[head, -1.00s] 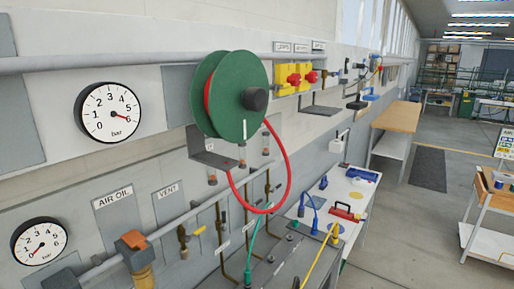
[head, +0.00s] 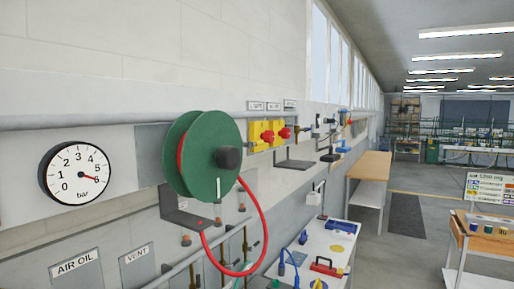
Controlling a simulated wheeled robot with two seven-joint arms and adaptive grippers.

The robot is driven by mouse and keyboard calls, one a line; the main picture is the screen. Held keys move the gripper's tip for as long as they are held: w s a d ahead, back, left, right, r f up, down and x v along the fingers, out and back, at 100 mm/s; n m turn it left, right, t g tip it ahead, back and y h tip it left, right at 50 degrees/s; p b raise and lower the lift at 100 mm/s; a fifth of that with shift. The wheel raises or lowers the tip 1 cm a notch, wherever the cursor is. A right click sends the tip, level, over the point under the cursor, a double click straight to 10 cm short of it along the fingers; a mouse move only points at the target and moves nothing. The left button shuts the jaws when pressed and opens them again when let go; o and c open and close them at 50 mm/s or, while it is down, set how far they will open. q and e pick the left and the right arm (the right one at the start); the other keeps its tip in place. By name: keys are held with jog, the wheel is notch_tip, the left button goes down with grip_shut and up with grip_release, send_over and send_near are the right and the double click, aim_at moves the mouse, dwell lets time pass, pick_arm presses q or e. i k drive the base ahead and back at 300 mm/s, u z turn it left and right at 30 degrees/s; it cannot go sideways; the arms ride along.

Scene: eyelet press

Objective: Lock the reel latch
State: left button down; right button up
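A green hose reel (head: 203,155) is mounted on the wall left of centre, with a black hub (head: 228,158) on its near face. A red hose (head: 262,222) leaves the reel and hangs in a loop below it. A grey bracket plate (head: 187,220) with a small red mark sits under the reel. I cannot make out which part is the reel latch or how it is set. Neither of my grippers shows in the head view.
A pressure gauge (head: 75,173) is left of the reel. Yellow boxes with red handles (head: 267,134) are on the wall to the right. A white bench (head: 325,243) with tools stands below. A wooden-topped bench (head: 369,166) is farther back. Open floor (head: 405,240) lies to the right.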

aim_at(250, 145)
jog(key=u, duration=1.95)
jog(key=k, duration=0.7)
jog(key=z, duration=0.9)
jog(key=i, duration=0.5)
